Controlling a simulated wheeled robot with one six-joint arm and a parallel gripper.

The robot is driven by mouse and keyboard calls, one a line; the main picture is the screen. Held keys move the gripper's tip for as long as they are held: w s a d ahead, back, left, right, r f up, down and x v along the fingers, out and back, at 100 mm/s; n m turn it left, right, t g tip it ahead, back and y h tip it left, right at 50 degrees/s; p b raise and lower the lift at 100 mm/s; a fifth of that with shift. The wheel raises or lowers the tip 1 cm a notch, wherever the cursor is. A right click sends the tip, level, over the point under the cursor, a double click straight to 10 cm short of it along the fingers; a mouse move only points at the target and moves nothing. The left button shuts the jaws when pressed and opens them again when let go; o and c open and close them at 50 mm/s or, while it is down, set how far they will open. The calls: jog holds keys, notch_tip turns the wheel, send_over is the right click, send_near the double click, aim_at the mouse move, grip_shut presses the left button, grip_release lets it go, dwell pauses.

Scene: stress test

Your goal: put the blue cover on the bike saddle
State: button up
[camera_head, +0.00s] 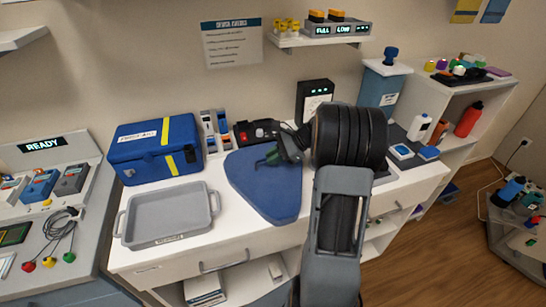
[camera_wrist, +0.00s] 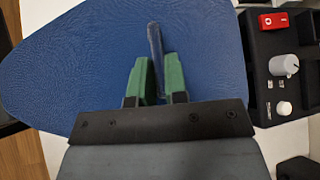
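The blue cover (camera_head: 262,187) is a broad, rounded triangular shape on the white counter, between the tray and my arm. It fills much of the wrist view (camera_wrist: 70,65), with a wrinkled, leathery surface. A thin blue upright strip, seemingly a fold or tab of it, stands between my gripper's green fingers. My gripper (camera_head: 278,152) is over the cover's upper right part; in the wrist view (camera_wrist: 159,80) its fingers are close together and appear shut on the strip. No separate bike saddle shows; I cannot tell whether one lies under the cover.
A grey handled tray (camera_head: 128,230) and a blue box with a yellow band (camera_head: 137,165) stand left of the cover. A black upright device (camera_head: 315,92) stands at the wall. Bottles and small boxes crowd the right.

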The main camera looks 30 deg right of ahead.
jog(key=o, duration=0.4)
